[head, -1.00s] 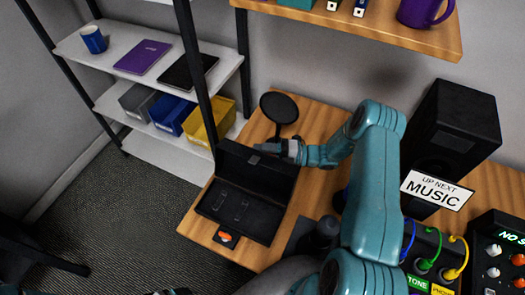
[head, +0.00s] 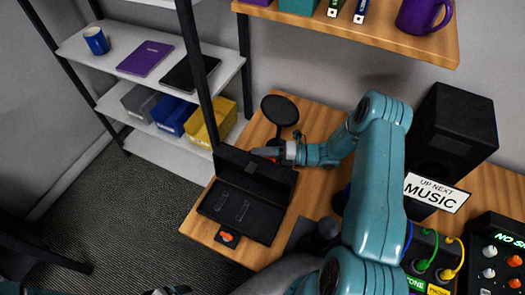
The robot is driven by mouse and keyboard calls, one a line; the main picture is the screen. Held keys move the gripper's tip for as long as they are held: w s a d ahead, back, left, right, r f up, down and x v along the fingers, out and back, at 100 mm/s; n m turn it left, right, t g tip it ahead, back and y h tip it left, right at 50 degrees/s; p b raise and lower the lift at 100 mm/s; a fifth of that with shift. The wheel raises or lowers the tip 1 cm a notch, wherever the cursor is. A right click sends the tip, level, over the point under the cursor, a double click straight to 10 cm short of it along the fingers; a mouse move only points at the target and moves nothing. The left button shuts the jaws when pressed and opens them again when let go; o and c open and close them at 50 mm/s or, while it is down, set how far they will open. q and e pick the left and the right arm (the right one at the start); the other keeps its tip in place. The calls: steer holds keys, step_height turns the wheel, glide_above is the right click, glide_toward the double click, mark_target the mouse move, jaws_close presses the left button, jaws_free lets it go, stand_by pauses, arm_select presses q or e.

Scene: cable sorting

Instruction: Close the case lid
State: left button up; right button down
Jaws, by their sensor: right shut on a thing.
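The black case (head: 239,212) stands on the left end of the wooden desk. Its lid (head: 236,166) is raised at the back, away from the tray part, so the case is open. My right gripper (head: 271,153) is at the lid's upper edge, toward the right, and is shut on the lid. A small red-orange patch shows at its fingers; the fingertips themselves are hard to make out. Of my left gripper, only a small dark part (head: 168,291) shows at the bottom edge; its jaws cannot be made out.
An orange-marked tag (head: 227,237) lies at the case's front edge. A round black disc on a stand (head: 280,109) is behind my right gripper. A speaker (head: 456,135), a "MUSIC" sign (head: 435,192) and a cable box stand to the right. A shelf post rises behind the case.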

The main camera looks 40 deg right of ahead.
mark_target(261, 159)
steer(key=shift+s+a+r+n+h+p, duration=0.2)
steer(key=shift+s+a+r+n+p, duration=0.15)
steer(key=shift+a+r+n, duration=0.2)
steer(key=shift+s+a+r+n+h+p, duration=0.25)
steer(key=shift+a+r+n+p, duration=0.2)
steer(key=shift+a, duration=0.2)
steer(key=shift+s+a+r+n+h+p, duration=0.15)
steer(key=shift+s+a+r+n+p, duration=0.2)
steer(key=shift+a+r, duration=0.2)
steer(key=shift+a, duration=0.1)
steer(key=c, duration=1.2)
jaws_free()
steer(key=shift+o, duration=0.2)
steer(key=b+v, duration=0.3)
steer(key=v, duration=1.3)
steer(key=shift+d+r, duration=0.25)
steer(key=shift+w, duration=0.1)
